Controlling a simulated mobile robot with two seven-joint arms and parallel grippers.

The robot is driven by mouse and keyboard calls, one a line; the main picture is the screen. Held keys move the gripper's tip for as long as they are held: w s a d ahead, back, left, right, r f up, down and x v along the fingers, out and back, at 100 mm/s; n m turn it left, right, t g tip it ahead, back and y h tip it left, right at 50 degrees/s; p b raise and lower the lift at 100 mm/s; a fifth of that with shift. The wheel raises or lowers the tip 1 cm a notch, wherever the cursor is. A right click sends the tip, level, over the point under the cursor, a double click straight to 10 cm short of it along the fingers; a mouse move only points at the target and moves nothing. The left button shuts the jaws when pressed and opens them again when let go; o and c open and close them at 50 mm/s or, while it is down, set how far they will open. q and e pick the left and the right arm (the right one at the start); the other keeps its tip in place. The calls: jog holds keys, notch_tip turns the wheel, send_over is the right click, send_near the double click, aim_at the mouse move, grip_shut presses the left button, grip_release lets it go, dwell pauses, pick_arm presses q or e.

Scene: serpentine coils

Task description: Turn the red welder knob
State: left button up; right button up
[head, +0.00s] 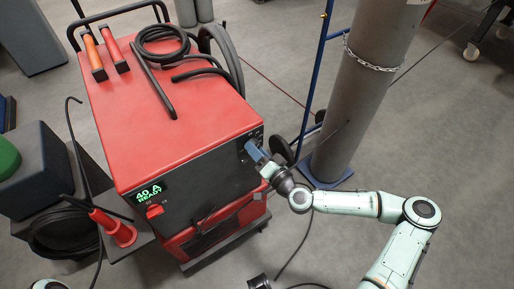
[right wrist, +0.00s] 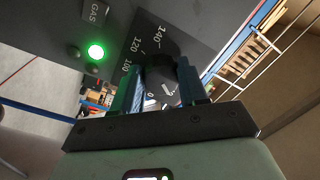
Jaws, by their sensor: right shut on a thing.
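The red welder (head: 165,85) stands at the left of the head view. Its dark front panel carries a green display reading "40 A READY" and a red switch-like part (head: 155,211) below it. My right gripper (head: 256,152) is at the panel's right end. In the right wrist view, a black knob (right wrist: 160,72) sits in front of a dial scale with 100, 120 and 140 legible. My right gripper (right wrist: 159,84) is shut on this knob, one finger on each side. The fingers partly hide the knob and scale. My left gripper is not in view.
A grey gas cylinder (head: 362,90) with a chain and blue trolley frame stands right of the welder. Black cables (head: 165,45) lie on the welder's top. A red cone-like part (head: 118,229) is at its front left. Grey floor lies open at the right.

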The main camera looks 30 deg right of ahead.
jog(key=shift+r+m+h+p, duration=0.15)
jog(key=shift+m+p, duration=0.35)
jog(key=shift+m, duration=1.7)
jog(key=shift+m+h+p, duration=0.15)
jog(key=shift+m+p, duration=0.35)
jog(key=shift+m, duration=1.7)
jog(key=o, duration=1.1)
jog(key=shift+c, duration=0.2)
jog(key=shift+s, duration=0.1)
